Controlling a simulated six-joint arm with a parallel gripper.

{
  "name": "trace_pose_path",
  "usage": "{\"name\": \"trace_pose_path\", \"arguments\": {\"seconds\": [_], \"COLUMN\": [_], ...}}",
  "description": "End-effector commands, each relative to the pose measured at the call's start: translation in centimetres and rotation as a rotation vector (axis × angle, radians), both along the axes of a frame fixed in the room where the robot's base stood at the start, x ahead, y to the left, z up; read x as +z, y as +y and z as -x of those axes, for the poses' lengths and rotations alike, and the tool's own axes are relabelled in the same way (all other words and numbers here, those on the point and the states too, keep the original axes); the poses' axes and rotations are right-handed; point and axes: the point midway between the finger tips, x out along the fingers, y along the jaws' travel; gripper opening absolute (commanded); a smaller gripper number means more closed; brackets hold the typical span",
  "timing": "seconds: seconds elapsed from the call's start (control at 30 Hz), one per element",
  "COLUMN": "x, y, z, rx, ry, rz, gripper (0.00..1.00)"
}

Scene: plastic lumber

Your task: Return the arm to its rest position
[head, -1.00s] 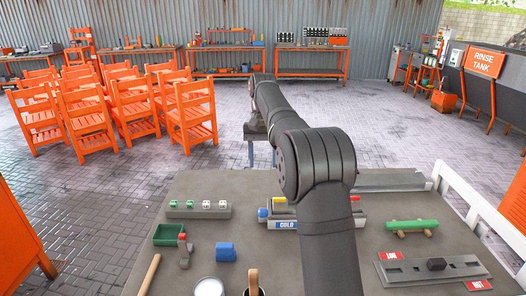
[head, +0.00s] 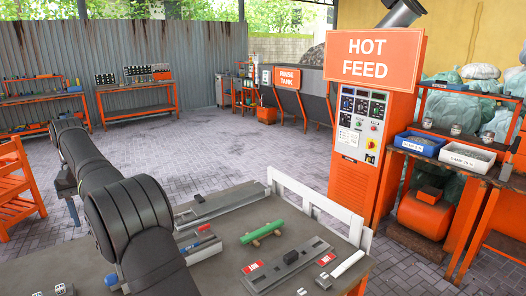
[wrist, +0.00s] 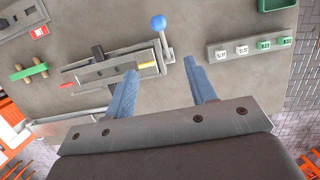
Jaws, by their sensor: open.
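My gripper (wrist: 160,72) is open, with two blue fingers apart and nothing between them in the wrist view. In the head view my gripper (head: 72,207) hangs at the far end of my dark arm, fingers down, beyond the workbench's far side. My arm reaches out from the lower left and hides part of the workbench (head: 225,262). In the wrist view the workbench (wrist: 190,110) lies under the fingers, with a metal fixture (wrist: 90,76) carrying a blue-ball lever (wrist: 158,22) and yellow and red parts.
A grey rail (head: 285,265) with a dark slider and red tags lies nearer. A white railing (head: 315,205) edges the bench before the HOT FEED cabinet (head: 365,130). A switch block (wrist: 250,46) shows in the wrist view.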

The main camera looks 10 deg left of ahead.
Motion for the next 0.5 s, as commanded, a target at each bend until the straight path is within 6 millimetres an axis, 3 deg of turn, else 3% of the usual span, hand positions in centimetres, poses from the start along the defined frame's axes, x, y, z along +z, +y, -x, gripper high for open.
{"name": "trace_pose_path", "arguments": {"seconds": [0.27, 0.5], "x": [-2.4, -6.1], "y": [-0.5, -1.2], "z": [0.5, 1.2], "rx": [0.000, 0.001], "ry": [0.001, 0.003], "rz": [0.003, 0.004], "gripper": [0.51, 0.51]}}
